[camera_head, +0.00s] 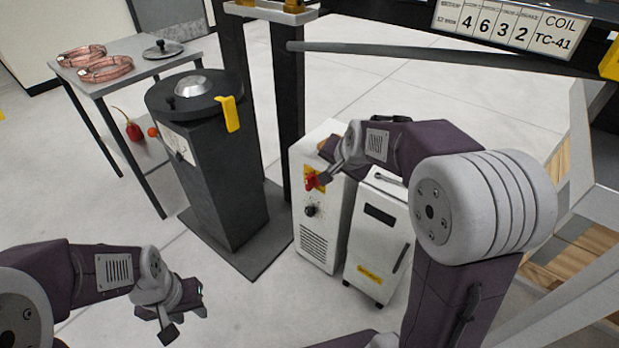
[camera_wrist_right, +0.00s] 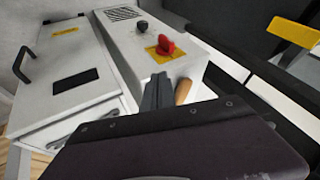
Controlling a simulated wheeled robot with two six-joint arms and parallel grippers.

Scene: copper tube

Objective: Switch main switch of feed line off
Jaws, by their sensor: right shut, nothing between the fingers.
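The main switch is a red rotary handle (camera_head: 312,181) on a yellow plate, on the front of a white cabinet (camera_head: 318,235). In the right wrist view the red handle (camera_wrist_right: 165,46) stands above my gripper tips. My right gripper (camera_head: 325,178) is shut and empty, close to the handle; I cannot tell whether it touches it. Its shut fingers (camera_wrist_right: 158,92) also show in the right wrist view, just short of the handle. My left gripper (camera_head: 185,312) hangs low at the left over the floor, away from the cabinet; its finger gap is not clear.
A black knob (camera_head: 310,210) sits below the switch. A second white cabinet (camera_head: 378,245) stands right beside the first. A dark pedestal (camera_head: 215,185) with a yellow tag stands left. A grey table (camera_head: 130,65) holds copper coils (camera_head: 105,70). A dark bar (camera_head: 430,55) crosses above.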

